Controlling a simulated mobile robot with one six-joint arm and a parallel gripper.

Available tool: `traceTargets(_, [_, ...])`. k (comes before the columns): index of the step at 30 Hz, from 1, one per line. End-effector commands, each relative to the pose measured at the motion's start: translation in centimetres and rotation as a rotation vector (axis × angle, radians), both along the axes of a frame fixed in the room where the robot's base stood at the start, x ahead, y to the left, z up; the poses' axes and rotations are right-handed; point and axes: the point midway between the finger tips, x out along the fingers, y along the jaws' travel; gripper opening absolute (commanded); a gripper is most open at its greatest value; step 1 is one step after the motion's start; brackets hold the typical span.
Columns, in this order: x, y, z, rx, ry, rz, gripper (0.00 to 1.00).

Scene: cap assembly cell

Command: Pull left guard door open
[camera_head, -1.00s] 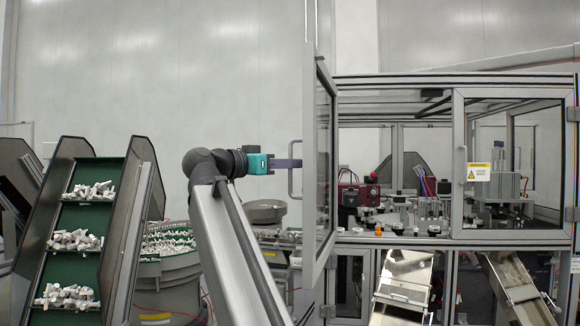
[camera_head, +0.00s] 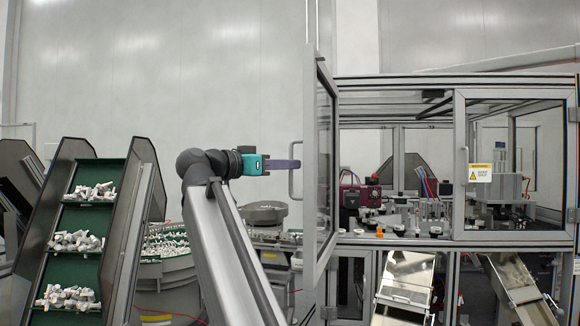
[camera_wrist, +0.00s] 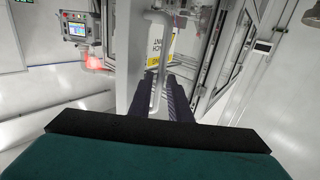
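The left guard door (camera_head: 323,160) stands swung outward from the machine, seen nearly edge-on in the head view, with its handle (camera_head: 291,184) on the side facing my arm. In the wrist view the handle (camera_wrist: 157,95) is a grey bar running between the two dark fingers. Contact with the handle is hard to make out.
The right guard door (camera_head: 510,165) with a yellow warning label is closed. A parts conveyor (camera_head: 85,215) and a round feeder bowl (camera_head: 168,245) stand to the left. A control panel (camera_wrist: 77,27) shows at upper left in the wrist view.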

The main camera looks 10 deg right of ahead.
Motion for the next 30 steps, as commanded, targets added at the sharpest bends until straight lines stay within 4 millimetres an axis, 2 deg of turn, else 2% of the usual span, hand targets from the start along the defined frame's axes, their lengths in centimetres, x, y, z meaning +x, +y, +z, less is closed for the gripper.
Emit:
traceTargets(19, [-5.4,8.2,0.0,-0.002,-0.001,0.0,0.17])
traceTargets(24, [-6.3,9.5,0.0,-0.002,-0.002,-0.002,0.17])
traceTargets(30, [-6.6,9.9,0.1,-0.002,-0.001,-0.002,0.17])
